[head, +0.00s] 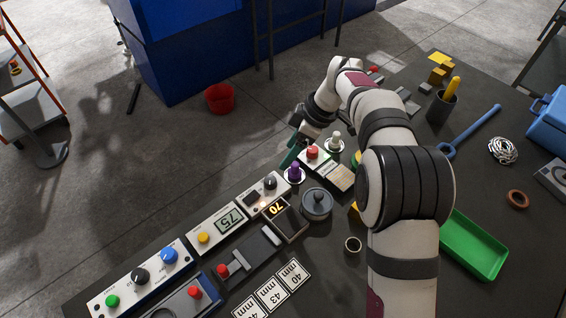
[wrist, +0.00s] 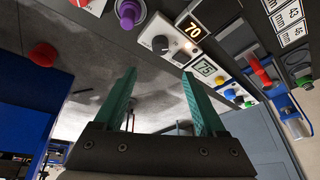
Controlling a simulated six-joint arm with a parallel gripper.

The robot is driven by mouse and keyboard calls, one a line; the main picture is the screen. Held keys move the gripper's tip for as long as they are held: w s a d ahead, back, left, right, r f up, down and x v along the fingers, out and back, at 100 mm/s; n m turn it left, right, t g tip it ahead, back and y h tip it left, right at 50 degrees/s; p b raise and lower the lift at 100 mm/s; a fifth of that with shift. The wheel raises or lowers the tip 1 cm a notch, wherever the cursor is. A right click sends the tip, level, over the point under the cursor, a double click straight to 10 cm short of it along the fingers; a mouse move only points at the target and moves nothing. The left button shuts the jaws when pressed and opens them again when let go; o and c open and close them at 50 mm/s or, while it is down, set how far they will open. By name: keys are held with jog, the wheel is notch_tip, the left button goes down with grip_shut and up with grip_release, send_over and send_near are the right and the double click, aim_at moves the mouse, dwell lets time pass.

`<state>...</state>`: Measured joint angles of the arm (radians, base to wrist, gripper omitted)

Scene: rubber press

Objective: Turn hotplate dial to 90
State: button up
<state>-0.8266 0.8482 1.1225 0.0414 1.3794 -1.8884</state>
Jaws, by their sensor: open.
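A black dial (head: 270,183) sits on a white panel in the head view, just behind a dark unit whose display (head: 274,208) reads 70 in yellow. In the wrist view, the black dial (wrist: 160,45) is on the white panel, above and between the fingertips, with the display (wrist: 190,28) beside it. I cannot read the dial's marks. My gripper (wrist: 160,74) is open and empty, its two teal fingers apart and clear of the dial.
A purple knob (head: 294,173) and a red button (head: 312,152) stand near the gripper. A grey lidded pot (head: 317,203) is right of the display. A panel reading 75 (head: 230,221) is to the left. A green tray (head: 473,244) lies at the right.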

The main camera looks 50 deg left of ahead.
aim_at(270, 180)
jog(key=x, duration=1.2)
jog(key=shift+f, duration=0.25)
grip_shut()
